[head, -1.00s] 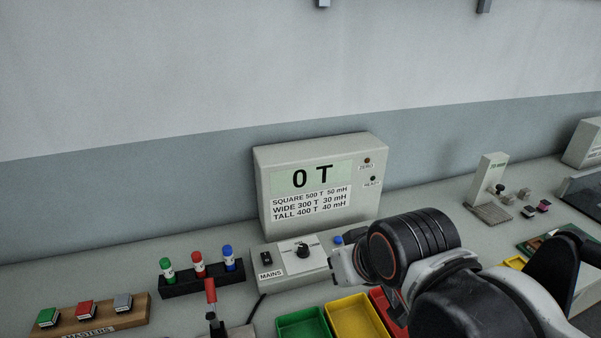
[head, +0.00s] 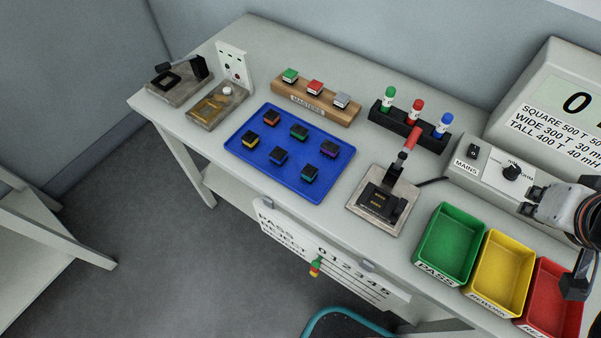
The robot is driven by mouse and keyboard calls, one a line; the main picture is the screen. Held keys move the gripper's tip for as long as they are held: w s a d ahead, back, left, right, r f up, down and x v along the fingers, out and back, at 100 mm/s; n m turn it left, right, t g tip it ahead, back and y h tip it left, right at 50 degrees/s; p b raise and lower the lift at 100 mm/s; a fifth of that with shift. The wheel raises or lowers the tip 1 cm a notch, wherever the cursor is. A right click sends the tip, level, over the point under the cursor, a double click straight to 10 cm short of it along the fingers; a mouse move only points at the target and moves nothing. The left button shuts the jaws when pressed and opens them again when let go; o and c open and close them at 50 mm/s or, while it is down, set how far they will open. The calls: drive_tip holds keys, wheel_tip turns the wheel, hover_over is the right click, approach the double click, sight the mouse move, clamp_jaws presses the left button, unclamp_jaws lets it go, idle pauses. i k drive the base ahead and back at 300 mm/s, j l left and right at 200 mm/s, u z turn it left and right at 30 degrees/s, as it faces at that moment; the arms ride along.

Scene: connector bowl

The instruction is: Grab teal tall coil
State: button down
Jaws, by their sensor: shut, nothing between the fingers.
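Several small dark coils with coloured tops lie apart on a blue tray (head: 238,147) at the middle left of the bench. A teal-looking coil (head: 310,173) is near the tray's front right. A greener coil (head: 299,131) is at the back middle; at this size their heights are hard to compare. My gripper (head: 575,288) is at the right edge, over the red bin, far to the right of the tray. It is shut and empty, and partly cut off by the frame.
A lever fixture (head: 378,215) stands between the tray and the green bin (head: 429,240). The masters block (head: 318,103) and marker rack (head: 405,128) stand behind.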

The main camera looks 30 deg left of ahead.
sight(309, 175)
drive_tip(key=u, duration=1.5)
drive_tip(key=k+l+z, duration=0.35)
drive_tip(key=l, duration=0.25)
drive_tip(key=k+l+z, duration=0.2)
drive_tip(key=l+z, duration=0.25)
drive_tip(key=l, duration=0.5)
drive_tip(key=j, duration=0.25)
drive_tip(key=k+u, duration=0.05)
